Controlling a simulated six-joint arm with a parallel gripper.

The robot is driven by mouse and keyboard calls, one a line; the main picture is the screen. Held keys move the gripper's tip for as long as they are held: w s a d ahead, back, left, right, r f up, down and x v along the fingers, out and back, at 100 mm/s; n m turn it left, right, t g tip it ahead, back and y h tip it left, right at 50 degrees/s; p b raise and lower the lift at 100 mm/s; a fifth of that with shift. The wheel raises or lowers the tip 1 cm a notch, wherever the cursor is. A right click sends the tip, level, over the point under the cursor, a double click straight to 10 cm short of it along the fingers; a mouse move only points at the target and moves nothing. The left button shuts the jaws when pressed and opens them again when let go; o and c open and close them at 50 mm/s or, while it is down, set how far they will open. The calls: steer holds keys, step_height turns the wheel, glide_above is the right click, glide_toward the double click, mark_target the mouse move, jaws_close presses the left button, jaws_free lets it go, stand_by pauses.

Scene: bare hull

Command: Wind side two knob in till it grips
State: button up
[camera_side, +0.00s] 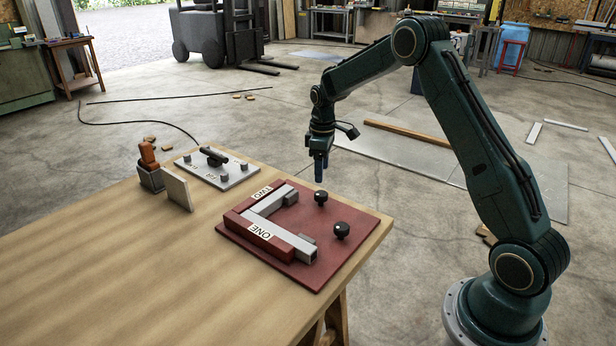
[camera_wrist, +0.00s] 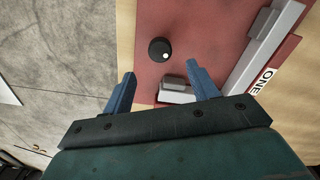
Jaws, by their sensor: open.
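A dark red plate (camera_side: 355,213) lies on the bench with a red fence marked TWO (camera_side: 262,193) and ONE (camera_side: 262,232). Grey bars (camera_side: 295,243) lie along both fence sides, with small grey blocks beside them. Two black knobs stand on the plate: the far one, on the TWO side (camera_side: 320,197), and the near one, on the ONE side (camera_side: 342,230). My gripper (camera_side: 319,180) points down above the far knob, apart from it, with nothing held. In the wrist view my blue fingers (camera_wrist: 162,88) are spread; one knob (camera_wrist: 160,48) shows beyond them, and I cannot tell which.
A grey panel with a black handle (camera_side: 214,157) and a cable lies at the bench's far end. Near it stand an orange-handled tool in a holder (camera_side: 151,178) and an upright grey plate (camera_side: 176,189). The bench's left front is clear; its right edge is close to the red plate.

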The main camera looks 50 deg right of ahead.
mark_target(321, 194)
steer(key=shift+f, duration=4)
steer(key=shift+c, duration=0.5)
steer(key=c, duration=0.9)
